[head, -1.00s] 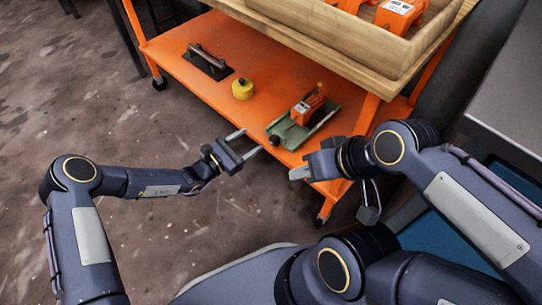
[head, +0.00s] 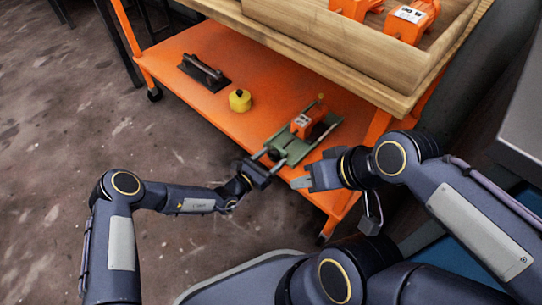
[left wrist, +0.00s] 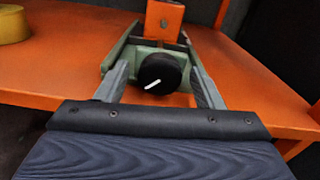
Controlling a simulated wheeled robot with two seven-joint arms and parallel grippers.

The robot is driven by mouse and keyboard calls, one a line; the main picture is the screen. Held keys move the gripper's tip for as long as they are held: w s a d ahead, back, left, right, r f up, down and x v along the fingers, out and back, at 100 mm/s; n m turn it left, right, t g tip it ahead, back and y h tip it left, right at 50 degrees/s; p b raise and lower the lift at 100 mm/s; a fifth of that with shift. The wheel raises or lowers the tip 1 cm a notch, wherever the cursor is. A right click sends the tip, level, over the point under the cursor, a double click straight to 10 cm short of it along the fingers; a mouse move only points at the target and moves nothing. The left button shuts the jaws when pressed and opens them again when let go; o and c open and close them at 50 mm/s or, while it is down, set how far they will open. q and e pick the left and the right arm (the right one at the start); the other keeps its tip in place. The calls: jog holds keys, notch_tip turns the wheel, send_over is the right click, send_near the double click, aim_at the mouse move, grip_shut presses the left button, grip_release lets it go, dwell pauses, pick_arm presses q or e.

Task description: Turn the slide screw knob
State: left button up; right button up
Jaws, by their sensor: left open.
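The slide screw knob (left wrist: 163,73) is round and black with a white mark, on the near end of a green slide fixture (head: 296,149). An orange block (head: 308,123) sits on the fixture. My left gripper (head: 275,157) is at the fixture's near end, open. In the left wrist view its fingers (left wrist: 160,74) stand on both sides of the knob, with a visible gap on each side. In the head view the knob (head: 273,154) is small and between the fingers. My right gripper (head: 300,182) is just right of the left one, apart from the fixture; its jaw opening is unclear.
The fixture stands on an orange shelf (head: 210,105) near its front edge. A yellow round piece (head: 240,100) and a dark plate with a handle (head: 204,72) lie further left. A wooden tray (head: 340,45) with orange units overhangs behind the fixture.

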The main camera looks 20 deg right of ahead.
pick_arm(q)
jog(key=shift+c, duration=0.4)
jog(key=c, duration=0.9)
jog(key=n, duration=0.4)
jog(key=shift+p, duration=0.3)
jog(key=o, duration=1)
jog(key=shift+p+v, duration=1.55)
jog(key=shift+v, duration=2.4)
